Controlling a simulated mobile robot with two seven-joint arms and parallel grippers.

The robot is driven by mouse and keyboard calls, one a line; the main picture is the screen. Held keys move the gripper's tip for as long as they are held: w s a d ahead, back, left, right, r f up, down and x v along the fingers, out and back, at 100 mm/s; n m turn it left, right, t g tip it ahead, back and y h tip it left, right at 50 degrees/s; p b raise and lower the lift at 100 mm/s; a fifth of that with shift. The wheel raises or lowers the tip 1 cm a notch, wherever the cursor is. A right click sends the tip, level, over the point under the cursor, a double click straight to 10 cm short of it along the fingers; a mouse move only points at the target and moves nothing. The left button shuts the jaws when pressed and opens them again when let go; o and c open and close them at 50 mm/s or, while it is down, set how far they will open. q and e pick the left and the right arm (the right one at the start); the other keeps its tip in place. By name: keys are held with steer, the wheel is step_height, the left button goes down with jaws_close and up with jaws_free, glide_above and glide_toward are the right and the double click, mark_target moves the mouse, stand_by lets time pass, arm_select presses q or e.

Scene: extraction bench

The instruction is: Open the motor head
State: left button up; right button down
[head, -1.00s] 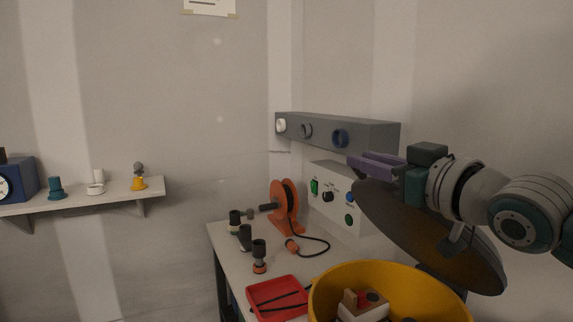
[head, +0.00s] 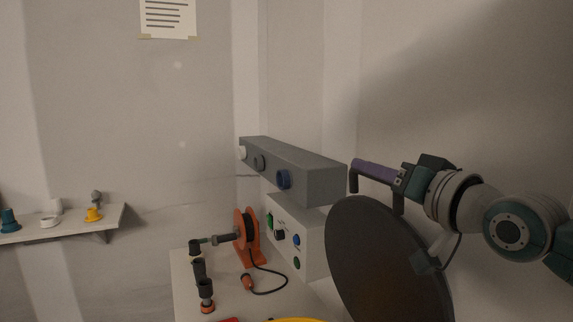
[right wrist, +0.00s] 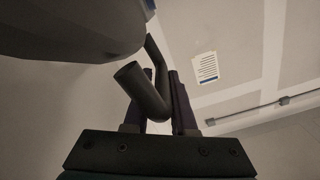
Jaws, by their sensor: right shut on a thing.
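A large dark round disc (head: 385,262), apparently the motor head or its cover, stands steeply tilted at the right of the head view. My right gripper (head: 368,168) has purple fingers and is at the disc's upper edge, shut on a dark handle (head: 353,185). In the right wrist view the bent handle (right wrist: 146,94) passes between the fingers of the right gripper (right wrist: 163,78). The yellow bowl (head: 298,320) shows only its rim at the bottom edge of the head view. My left gripper is not in view.
A grey wall box (head: 315,178) with round ports hangs close left of my right gripper. A wall shelf (head: 115,220) is at left.

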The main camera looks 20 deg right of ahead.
steer(key=shift+f, duration=0.35)
steer(key=c, duration=0.8)
jaws_free()
steer(key=shift+r, duration=0.1)
glide_above(417, 246)
steer(key=shift+s, duration=0.15)
steer(key=shift+s+r, duration=0.1)
